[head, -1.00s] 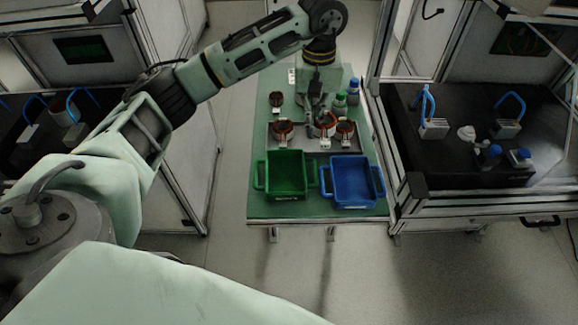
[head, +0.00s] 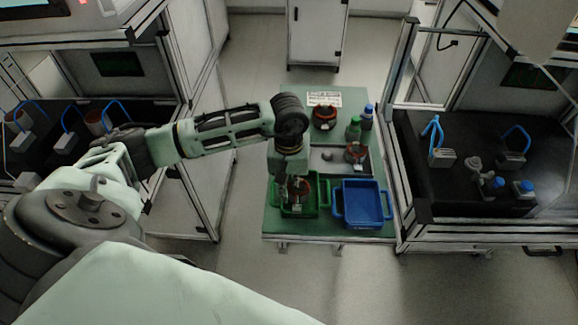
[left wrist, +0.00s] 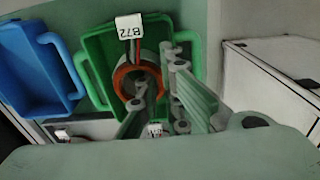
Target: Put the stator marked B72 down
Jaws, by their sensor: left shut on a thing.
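The stator marked B72 (left wrist: 122,82) is a ring with an orange-red inside, and its white B72 tag (left wrist: 130,27) is readable in the left wrist view. My left gripper (head: 297,190) is shut on this stator, which also shows in the head view (head: 304,187). Both are over or inside the green bin (head: 321,202). The bin fills the background behind the stator in the left wrist view (left wrist: 97,50). I cannot tell whether the stator touches the bin's floor. The gripper hides part of the bin. My right gripper is not in view.
A blue bin (head: 361,204) stands right of the green one. A framed workstation (head: 470,190) borders the table's right.

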